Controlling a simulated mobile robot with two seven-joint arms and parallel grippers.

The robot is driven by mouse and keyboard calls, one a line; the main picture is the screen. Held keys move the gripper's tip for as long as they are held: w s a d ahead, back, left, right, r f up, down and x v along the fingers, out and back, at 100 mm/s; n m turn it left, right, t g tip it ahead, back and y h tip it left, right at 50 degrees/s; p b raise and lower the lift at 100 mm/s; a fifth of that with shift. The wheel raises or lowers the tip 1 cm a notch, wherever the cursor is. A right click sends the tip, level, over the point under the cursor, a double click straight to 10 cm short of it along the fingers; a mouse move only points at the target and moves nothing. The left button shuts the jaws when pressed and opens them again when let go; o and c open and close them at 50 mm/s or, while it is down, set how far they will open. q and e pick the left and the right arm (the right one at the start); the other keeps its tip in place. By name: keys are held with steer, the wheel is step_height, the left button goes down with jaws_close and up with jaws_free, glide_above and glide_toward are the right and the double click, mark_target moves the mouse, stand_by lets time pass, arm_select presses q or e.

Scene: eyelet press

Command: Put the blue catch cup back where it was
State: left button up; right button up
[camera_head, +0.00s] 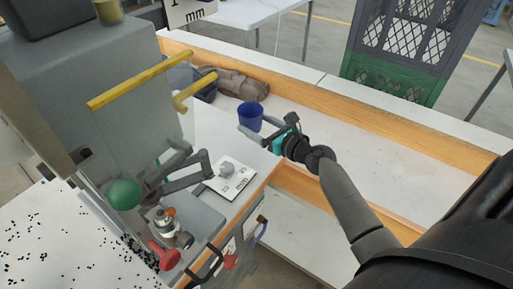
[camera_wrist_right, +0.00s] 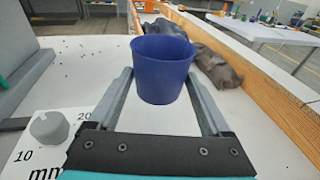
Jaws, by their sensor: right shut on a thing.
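The blue catch cup (camera_head: 250,117) is upright and looks empty in the head view. My right gripper (camera_head: 253,127) comes in from the right and is shut on the cup, one finger on each side. In the right wrist view the cup (camera_wrist_right: 164,70) stands between the two grey fingers of the gripper (camera_wrist_right: 165,85), above or at the white bench top. I cannot tell whether its base touches the surface. My left gripper is not in view.
The grey press with a yellow bar (camera_head: 127,82) and green ball knob (camera_head: 124,194) stands left. A grey dial on a white "mm" card (camera_head: 230,178) lies near it. A crumpled brown-grey bag (camera_head: 240,86) lies behind the cup. The wooden ledge (camera_head: 330,90) bounds the bench; its right side is clear.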

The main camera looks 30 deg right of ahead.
mark_target(257, 148)
steer(key=shift+f+b, duration=0.3)
steer(key=shift+f, duration=0.5)
steer(key=shift+f+b, duration=1.45)
steer(key=shift+f, duration=0.7)
steer(key=shift+f, duration=0.1)
steer(key=o, duration=1.3)
steer(key=shift+r, duration=0.2)
steer(key=p+v, duration=0.1)
steer(key=v, duration=1.1)
steer(key=shift+f, duration=0.1)
